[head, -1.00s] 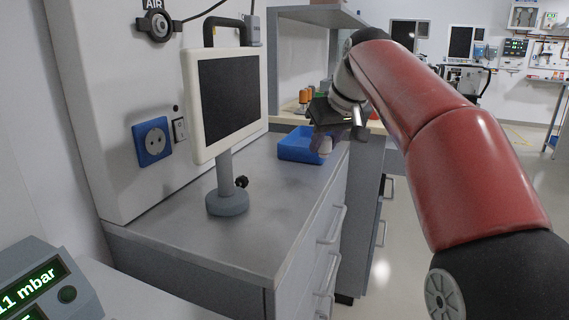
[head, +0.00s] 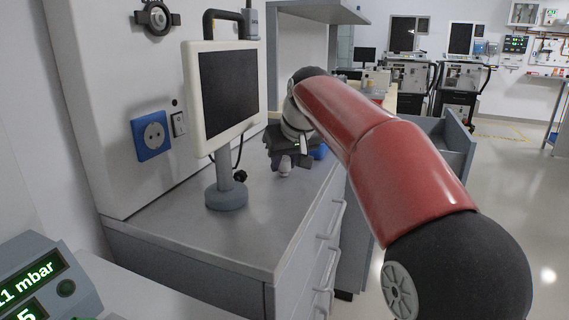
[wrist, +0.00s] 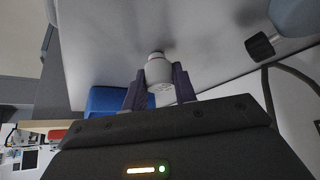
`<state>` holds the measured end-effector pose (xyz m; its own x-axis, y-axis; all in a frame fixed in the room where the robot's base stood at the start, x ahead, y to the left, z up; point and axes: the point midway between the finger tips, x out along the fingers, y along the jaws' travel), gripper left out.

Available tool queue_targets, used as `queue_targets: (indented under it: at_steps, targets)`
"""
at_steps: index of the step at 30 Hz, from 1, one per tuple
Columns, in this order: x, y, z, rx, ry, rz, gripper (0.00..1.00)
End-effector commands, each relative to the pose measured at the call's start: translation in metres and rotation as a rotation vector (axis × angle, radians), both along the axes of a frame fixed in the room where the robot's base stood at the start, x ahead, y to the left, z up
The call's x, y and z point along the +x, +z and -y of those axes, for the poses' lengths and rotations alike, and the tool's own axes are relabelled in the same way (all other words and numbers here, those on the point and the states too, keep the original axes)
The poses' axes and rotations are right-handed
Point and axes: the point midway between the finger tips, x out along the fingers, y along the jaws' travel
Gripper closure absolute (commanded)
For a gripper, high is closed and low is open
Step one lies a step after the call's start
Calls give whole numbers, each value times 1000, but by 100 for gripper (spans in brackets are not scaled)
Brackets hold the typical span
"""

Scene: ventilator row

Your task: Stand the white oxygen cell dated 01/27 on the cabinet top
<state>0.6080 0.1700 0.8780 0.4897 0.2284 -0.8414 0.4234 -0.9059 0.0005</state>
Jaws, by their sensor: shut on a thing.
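My gripper (head: 286,163) is shut on a small white cylindrical cell (wrist: 158,70), which sits between its two fingers in the wrist view. In the head view the cell (head: 284,171) shows as a small pale piece under the gripper, close to the grey cabinet top (head: 262,208). I cannot tell whether it touches the surface. A dark patch, seemingly shadow, lies by its far end in the wrist view. The date on the cell is not readable.
A blue bin (head: 320,151) is partly hidden behind the gripper. The front part of the cabinet top is clear. A drawer (head: 459,140) stands open at right.

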Motion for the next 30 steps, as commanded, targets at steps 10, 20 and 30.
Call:
queue_targets:
  at_steps: [10,20,30]
  targets:
    - [0,-2,0,0,-1,0,70]
    - [0,-2,0,0,0,0,51]
    - [-13,25,6,1,0,3,51]
